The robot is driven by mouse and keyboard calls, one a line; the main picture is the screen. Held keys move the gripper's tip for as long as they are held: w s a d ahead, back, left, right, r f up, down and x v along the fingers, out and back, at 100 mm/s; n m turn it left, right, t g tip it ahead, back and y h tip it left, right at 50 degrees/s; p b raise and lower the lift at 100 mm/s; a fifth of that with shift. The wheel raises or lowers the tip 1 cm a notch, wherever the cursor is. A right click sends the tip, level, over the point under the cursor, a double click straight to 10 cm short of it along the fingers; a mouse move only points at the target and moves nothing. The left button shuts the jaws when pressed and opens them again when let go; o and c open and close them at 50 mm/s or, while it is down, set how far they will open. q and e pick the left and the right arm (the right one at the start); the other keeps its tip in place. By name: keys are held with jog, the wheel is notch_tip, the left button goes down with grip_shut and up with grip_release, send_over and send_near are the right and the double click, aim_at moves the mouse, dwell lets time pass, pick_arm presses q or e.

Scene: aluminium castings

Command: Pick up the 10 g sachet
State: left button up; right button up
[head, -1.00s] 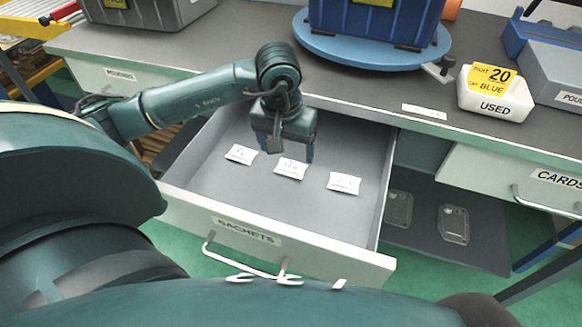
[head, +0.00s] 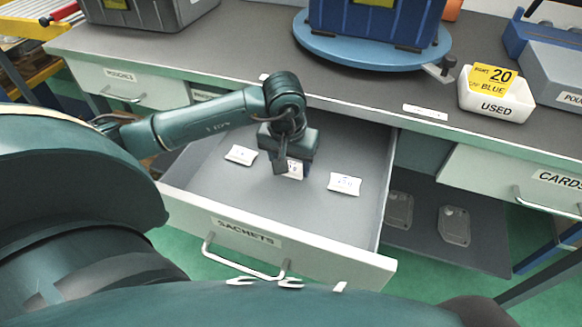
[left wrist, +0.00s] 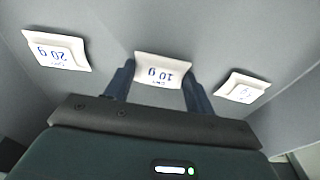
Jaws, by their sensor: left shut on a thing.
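The white 10 g sachet (head: 296,170) is in the open drawer, partly hidden behind my left gripper (head: 287,163) in the head view. In the left wrist view the 10 g sachet (left wrist: 163,70) sits between the two fingers of my left gripper (left wrist: 158,85), its print upside down. The gripper is shut on it. I cannot tell whether the sachet is clear of the drawer floor. My right gripper is not in view.
The 20 g sachet (left wrist: 57,50) and another white sachet (left wrist: 243,88) lie either side of the 10 g one. The drawer (head: 240,235) labelled SACHETS has walls around the arm. A USED bin (head: 495,105) stands on the bench.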

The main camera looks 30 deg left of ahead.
pick_arm(q)
jog(key=c, duration=0.4)
